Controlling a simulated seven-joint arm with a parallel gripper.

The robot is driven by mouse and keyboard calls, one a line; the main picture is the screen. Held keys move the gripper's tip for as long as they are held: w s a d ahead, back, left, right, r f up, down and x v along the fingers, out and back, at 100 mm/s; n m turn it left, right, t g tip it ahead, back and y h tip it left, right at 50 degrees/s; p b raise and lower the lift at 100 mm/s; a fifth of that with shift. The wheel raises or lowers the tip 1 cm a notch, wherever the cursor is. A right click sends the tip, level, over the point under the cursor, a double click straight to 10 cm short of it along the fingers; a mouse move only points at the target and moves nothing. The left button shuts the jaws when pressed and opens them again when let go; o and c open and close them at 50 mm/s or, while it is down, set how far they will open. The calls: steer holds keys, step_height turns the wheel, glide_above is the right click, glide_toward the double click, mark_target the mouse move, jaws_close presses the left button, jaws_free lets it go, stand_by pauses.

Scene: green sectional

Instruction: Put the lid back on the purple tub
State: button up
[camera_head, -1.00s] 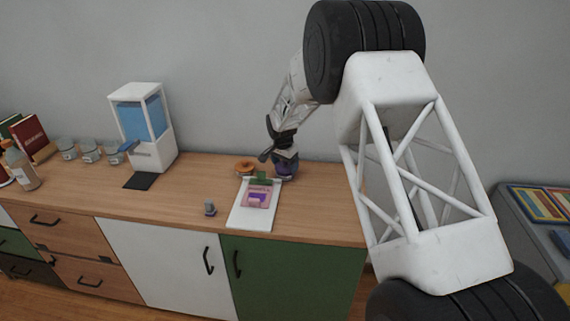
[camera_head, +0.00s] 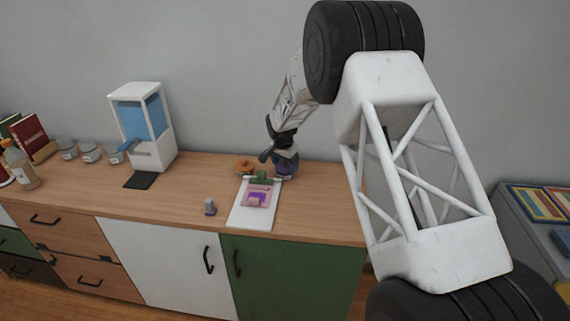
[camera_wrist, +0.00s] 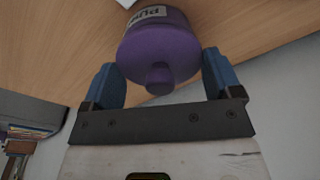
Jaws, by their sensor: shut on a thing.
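The purple tub (camera_head: 288,170) stands at the back of the wooden counter, partly hidden by my gripper (camera_head: 284,153) in the head view. In the wrist view a purple lid with a round knob (camera_wrist: 160,79) faces the camera, with the tub's white label (camera_wrist: 147,14) visible beyond it. The lid lines up with the tub. I cannot tell whether it is fully seated or slightly above.
An orange ring-shaped thing (camera_head: 244,167) lies left of the tub. A clipboard (camera_head: 248,217) with a pink and purple picture lies in front. A small grey object (camera_head: 210,207) stands further left. A white dispenser (camera_head: 163,154) and several jars (camera_head: 90,152) stand at the left.

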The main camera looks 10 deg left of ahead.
stand_by(0.4)
steer(key=o, duration=0.7)
steer(key=shift+r, duration=0.1)
steer(key=shift+r, duration=3.35)
steer(key=shift+c, duration=0.4)
jaws_close()
